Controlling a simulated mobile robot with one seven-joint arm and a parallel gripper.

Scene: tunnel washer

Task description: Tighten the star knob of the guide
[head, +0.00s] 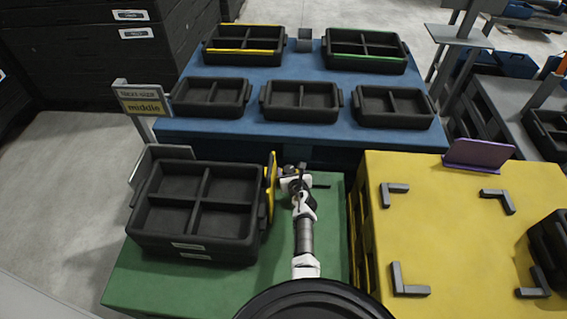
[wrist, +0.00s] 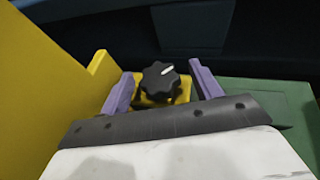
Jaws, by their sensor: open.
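The star knob (wrist: 161,80) is black and lobed with a white pointer mark, and it sits on a small yellow base in the wrist view. My gripper (wrist: 160,84) is open, with one purple finger to the left of the knob and one to the right. Gaps show between the fingers and the knob. The yellow guide (head: 271,186) stands at the right side of the black crate in the head view, and its plate (wrist: 60,75) fills the left of the wrist view. In the head view my arm hides the knob.
A black four-compartment crate (head: 150,212) stands on the green table (head: 125,283) left of my arm. A yellow table (head: 455,235) with grey corner brackets is on the right. The blue table (head: 300,130) behind holds several black trays. A sign (head: 146,104) reads "middle".

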